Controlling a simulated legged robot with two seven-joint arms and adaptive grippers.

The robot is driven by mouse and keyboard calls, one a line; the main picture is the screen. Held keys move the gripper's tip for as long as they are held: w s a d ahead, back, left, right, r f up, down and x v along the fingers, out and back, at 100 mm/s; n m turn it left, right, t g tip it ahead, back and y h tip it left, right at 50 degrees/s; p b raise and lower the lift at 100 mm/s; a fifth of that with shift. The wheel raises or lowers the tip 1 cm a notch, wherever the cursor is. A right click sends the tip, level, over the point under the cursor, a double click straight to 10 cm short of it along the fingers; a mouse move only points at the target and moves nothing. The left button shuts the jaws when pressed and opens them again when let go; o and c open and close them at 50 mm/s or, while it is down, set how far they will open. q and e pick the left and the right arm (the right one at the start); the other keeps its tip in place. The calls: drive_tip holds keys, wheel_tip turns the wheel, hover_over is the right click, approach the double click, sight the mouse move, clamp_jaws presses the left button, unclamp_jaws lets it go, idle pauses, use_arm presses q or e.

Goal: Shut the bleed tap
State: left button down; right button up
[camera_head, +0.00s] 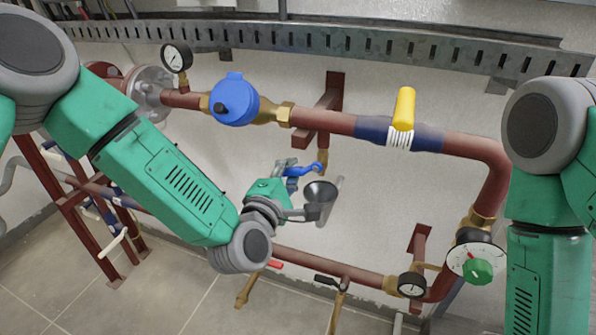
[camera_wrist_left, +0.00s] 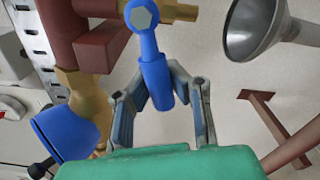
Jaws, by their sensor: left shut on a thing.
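The bleed tap has a blue lever (camera_head: 300,170) on a small brass fitting (camera_head: 323,156) below the upper red-brown pipe. In the left wrist view the lever (camera_wrist_left: 150,55) has a hex nut at its pivot, and its free end lies between my fingers. My left gripper (camera_head: 290,185) is shut on that free end; its fingers also show in the left wrist view (camera_wrist_left: 162,92). In the head view my gripper partly hides the lever's end. My right arm stands at the right edge, but its gripper is out of the picture.
A grey funnel (camera_head: 321,194) stands close beside my left gripper; it shows in the left wrist view (camera_wrist_left: 255,25). A blue valve cap (camera_head: 235,100), a yellow handle (camera_head: 403,108), a gauge (camera_head: 176,57) and a green knob (camera_head: 478,270) are along the pipes.

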use_arm(q)
drive_tip(key=shift+s+a+r+m+p, duration=0.2)
drive_tip(key=shift+m+p, duration=0.1)
drive_tip(key=shift+m, duration=0.7)
drive_tip(key=shift+s+a+r+m+p, duration=0.1)
drive_tip(key=shift+r+m+p, duration=0.15)
drive_tip(key=shift+m, duration=0.75)
use_arm(e)
drive_tip(key=shift+r, duration=0.75)
use_arm(q)
drive_tip(key=shift+d, duration=0.1)
drive_tip(key=c, duration=1.8)
unclamp_jaws()
drive_tip(key=o, duration=0.4)
drive_tip(key=shift+s+r, duration=0.15)
drive_tip(key=shift+s+a+r, duration=0.1)
drive_tip(key=shift+a+r, duration=0.05)
drive_tip(key=shift+a, duration=0.2)
use_arm(e)
drive_tip(key=shift+s+a+r, duration=0.25)
drive_tip(key=shift+a, duration=0.2)
use_arm(q)
drive_tip(key=shift+d+r, duration=0.15)
drive_tip(key=shift+d, duration=0.05)
use_arm(e)
drive_tip(key=shift+d, duration=0.1)
use_arm(q)
drive_tip(key=shift+w+d, duration=0.1)
drive_tip(key=shift+w, duration=0.1)
